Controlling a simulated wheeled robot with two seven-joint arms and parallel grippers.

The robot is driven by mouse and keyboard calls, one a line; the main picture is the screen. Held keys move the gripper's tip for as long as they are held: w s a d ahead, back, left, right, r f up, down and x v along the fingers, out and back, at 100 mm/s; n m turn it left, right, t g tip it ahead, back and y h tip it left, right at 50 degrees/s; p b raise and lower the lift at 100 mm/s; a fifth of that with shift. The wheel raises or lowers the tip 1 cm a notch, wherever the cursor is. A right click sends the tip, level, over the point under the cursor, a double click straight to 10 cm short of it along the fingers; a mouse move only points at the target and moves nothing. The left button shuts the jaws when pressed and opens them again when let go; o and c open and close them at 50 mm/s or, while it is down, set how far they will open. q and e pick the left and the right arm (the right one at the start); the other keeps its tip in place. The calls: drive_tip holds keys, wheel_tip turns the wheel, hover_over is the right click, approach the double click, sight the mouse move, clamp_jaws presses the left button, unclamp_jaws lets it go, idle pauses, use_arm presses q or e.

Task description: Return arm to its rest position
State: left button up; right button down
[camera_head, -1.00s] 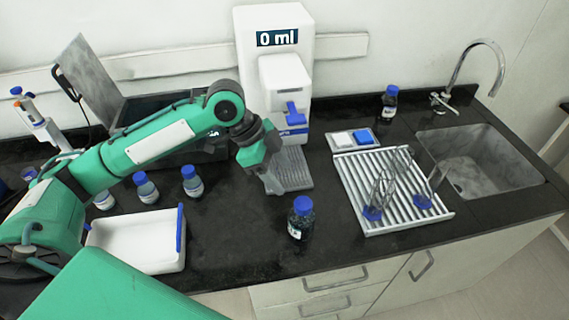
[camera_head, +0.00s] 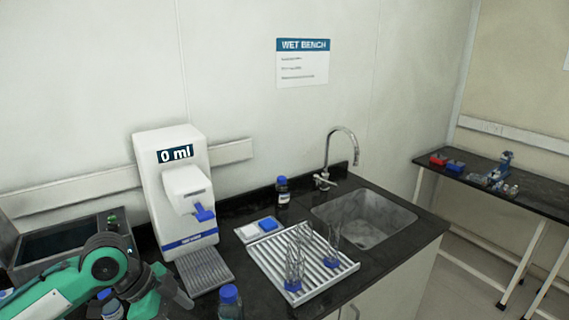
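My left arm, green with dark joints, comes in at the lower left. Its gripper (camera_head: 180,293) is low in front of the white dispenser (camera_head: 154,201), left of a blue-capped dark bottle (camera_head: 229,306). The gripper is small and seen from behind, so I cannot tell whether its fingers are open or shut. No object shows clearly in it. My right gripper is not in view.
The dispenser reads "0 ml" over a ridged drip tray (camera_head: 204,270). A striped drying rack (camera_head: 265,262) holds glassware beside the sink (camera_head: 362,222) and faucet (camera_head: 328,160). Another blue-capped bottle (camera_head: 283,191) stands behind. A side bench (camera_head: 520,193) is at right.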

use_arm(q)
drive_tip(key=s+d+f+n+t, duration=0.1)
drive_tip(key=s+d+f+n, duration=0.1)
drive_tip(key=s+d+f, duration=0.3)
drive_tip(key=s+d+f+n+t, duration=0.1)
drive_tip(key=s+f+n, duration=0.25)
drive_tip(key=f, duration=0.45)
drive_tip(key=s+a+f+n+y, duration=0.3)
drive_tip(key=s+a+f+n, duration=0.1)
drive_tip(key=s, duration=0.3)
drive_tip(key=s+a+f+n+y, duration=0.2)
drive_tip(key=s+a+f+n, duration=0.15)
drive_tip(key=s, duration=0.35)
wheel_tip(320, 180, down, 31)
drive_tip(key=a+g, duration=0.1)
drive_tip(key=s+a+f, duration=0.1)
drive_tip(key=s+f, duration=0.9)
drive_tip(key=s+a+f+g, duration=0.1)
drive_tip(key=s+a+f, duration=0.1)
drive_tip(key=s+f, duration=0.7)
drive_tip(key=shift+s+a+f+y, duration=0.25)
drive_tip(key=shift+s+f+y, duration=0.1)
drive_tip(key=shift+y, duration=0.05)
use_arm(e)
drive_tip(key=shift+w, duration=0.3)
